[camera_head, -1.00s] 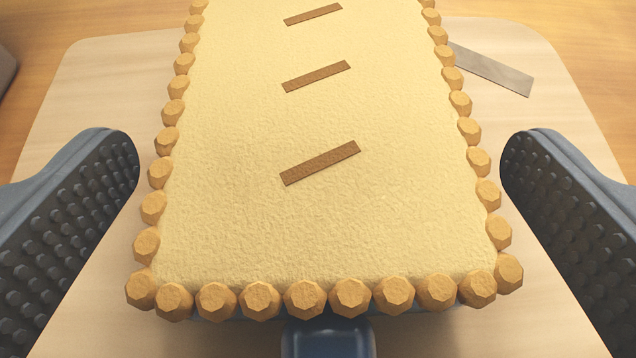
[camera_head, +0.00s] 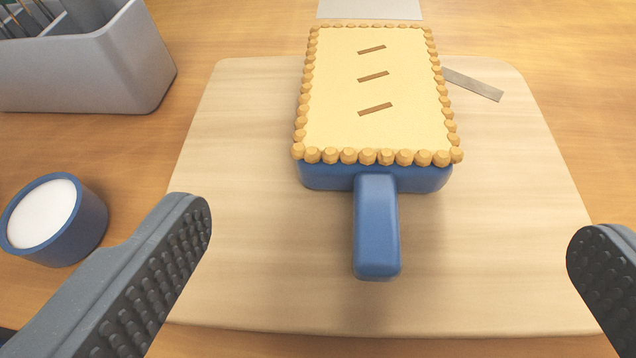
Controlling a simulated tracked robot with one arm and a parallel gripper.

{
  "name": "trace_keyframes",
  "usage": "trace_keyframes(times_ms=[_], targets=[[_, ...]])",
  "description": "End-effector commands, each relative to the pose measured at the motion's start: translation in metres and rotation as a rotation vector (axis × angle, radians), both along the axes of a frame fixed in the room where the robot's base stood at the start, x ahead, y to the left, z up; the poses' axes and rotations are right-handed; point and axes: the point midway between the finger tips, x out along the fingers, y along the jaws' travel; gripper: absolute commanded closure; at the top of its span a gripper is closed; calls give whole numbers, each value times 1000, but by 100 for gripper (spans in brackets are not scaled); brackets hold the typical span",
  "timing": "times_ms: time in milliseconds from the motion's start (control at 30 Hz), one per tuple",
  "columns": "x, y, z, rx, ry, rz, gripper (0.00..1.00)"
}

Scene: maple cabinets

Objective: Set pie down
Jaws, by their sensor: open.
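The pie (camera_head: 410,115) has a pale yellow crust with a beaded golden edge and several brown slits. It sits in a blue dish (camera_head: 325,177) with a blue handle (camera_head: 377,225) that points toward me. The dish rests on a pale wooden board (camera_head: 255,220). My gripper (camera_head: 388,235) is open and empty. Its two dark, studded fingers stand wide apart, one on each side of the handle and clear of it, nearer to me than the pie.
A flat grey metal strip (camera_head: 473,84) lies on the board right of the pie. A blue round cup with white contents (camera_head: 42,213) stands at left. A grey divided bin (camera_head: 85,65) is at the upper left. A pale flat sheet (camera_head: 370,9) lies beyond the board.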

Motion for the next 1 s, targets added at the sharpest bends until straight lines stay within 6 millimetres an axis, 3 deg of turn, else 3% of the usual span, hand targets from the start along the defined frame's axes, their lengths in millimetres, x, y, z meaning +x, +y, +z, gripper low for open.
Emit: trace_keyframes(times_ms=[267,367,467,567,667,800,900,1000], targets=[[0,1,2,0,0,1,0],[4,7,18,-1,-9,13,0],[14,23,65,-4,-42,46,0],[18,47,133,-9,-78,92,0],[10,76,208,-15,-113,141,0],[-24,114,309,-22,-156,205,0],[-59,136,371,-27,-183,242,0],[-93,152,416,-32,-205,269,0]])
